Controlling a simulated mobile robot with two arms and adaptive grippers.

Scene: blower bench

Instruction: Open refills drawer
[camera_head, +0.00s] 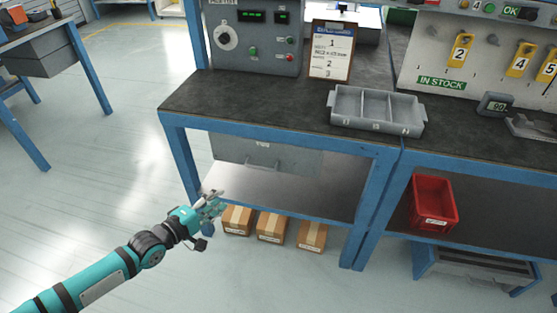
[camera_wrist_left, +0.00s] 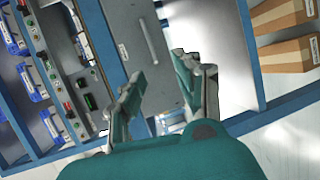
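A grey drawer (camera_head: 285,160) with a bar handle (camera_head: 262,165) hangs under the left bench top. It looks shut, and its label is too small to read. I cannot tell by label which is the refills drawer. My left gripper (camera_head: 214,199) is in front of the left bench, below and left of the hanging drawer's handle, apart from it. In the left wrist view its fingers (camera_wrist_left: 163,72) are spread with nothing between them, and a grey panel (camera_wrist_left: 115,15) lies beyond. My right gripper is out of view.
Several cardboard boxes (camera_head: 270,226) sit low under the left bench. A blue bench leg (camera_head: 180,160) stands left of the drawer. A red bin (camera_head: 433,203) is on the right bench's shelf. A grey divided tray (camera_head: 375,110) stands on the bench top. Open floor (camera_head: 90,180) lies left.

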